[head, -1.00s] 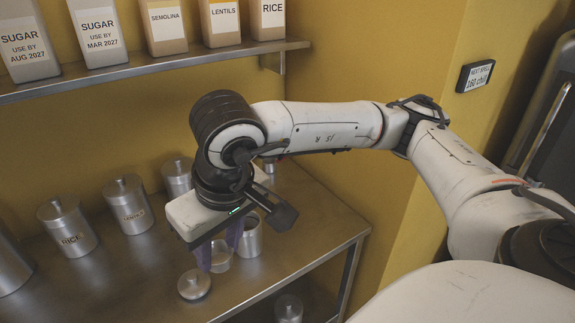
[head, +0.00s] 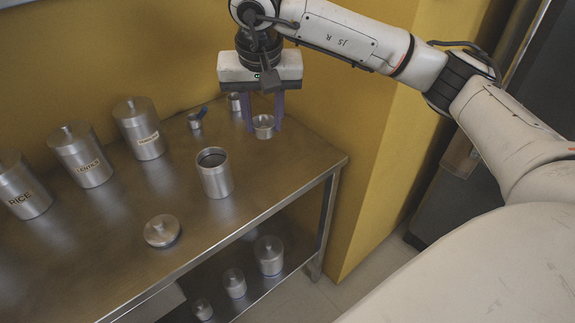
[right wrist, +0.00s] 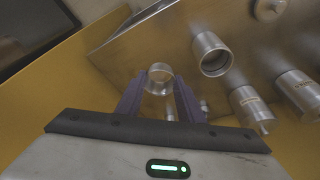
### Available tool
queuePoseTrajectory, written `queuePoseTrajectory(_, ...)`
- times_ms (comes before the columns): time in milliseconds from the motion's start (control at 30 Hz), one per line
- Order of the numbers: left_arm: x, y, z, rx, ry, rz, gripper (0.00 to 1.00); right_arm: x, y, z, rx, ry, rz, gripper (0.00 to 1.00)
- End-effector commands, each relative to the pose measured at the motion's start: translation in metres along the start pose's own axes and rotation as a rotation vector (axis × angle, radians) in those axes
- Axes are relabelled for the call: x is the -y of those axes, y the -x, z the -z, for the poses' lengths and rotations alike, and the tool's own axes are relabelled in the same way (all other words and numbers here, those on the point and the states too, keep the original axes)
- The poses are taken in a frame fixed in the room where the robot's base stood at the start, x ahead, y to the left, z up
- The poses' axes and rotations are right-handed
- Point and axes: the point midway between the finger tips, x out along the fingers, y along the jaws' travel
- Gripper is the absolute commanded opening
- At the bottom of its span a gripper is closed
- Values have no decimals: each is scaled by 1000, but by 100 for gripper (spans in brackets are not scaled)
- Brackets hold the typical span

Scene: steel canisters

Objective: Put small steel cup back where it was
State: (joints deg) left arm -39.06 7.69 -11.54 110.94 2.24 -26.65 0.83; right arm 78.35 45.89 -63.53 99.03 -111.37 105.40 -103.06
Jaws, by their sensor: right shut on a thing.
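The small steel cup (head: 263,123) is between the purple fingers of my right gripper (head: 264,128), over the back right part of the steel table (head: 290,165). The right gripper points down and is shut on the cup. In the right wrist view the cup (right wrist: 159,80) sits upright between the fingertips, its round opening showing. I cannot tell whether its base touches the table. My left gripper is not in view.
An open steel canister (head: 214,175) stands mid-table, its lid (head: 162,231) lying nearer the front edge. Two small steel pieces, one blue-handled (head: 195,121) and one plain (head: 235,102), stand left of the cup. Labelled canisters (head: 138,127) line the back; several more stand on the lower shelf.

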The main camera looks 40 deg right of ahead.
Motion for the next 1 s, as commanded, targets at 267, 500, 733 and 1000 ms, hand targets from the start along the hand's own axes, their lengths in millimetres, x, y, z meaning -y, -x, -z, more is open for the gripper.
queuePoseTrajectory(267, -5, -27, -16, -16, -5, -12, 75, -33, -64, 56, -5, -356, -98, 12)
queuePoseTrajectory(500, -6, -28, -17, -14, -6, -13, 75, -41, -100, 54, -4, -411, -117, 12)
queuePoseTrajectory(733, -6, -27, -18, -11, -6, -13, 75, -41, -128, 46, -7, -410, -114, 12)
queuePoseTrajectory(1000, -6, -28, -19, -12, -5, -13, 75, -42, -158, 37, -5, -408, -115, 12)
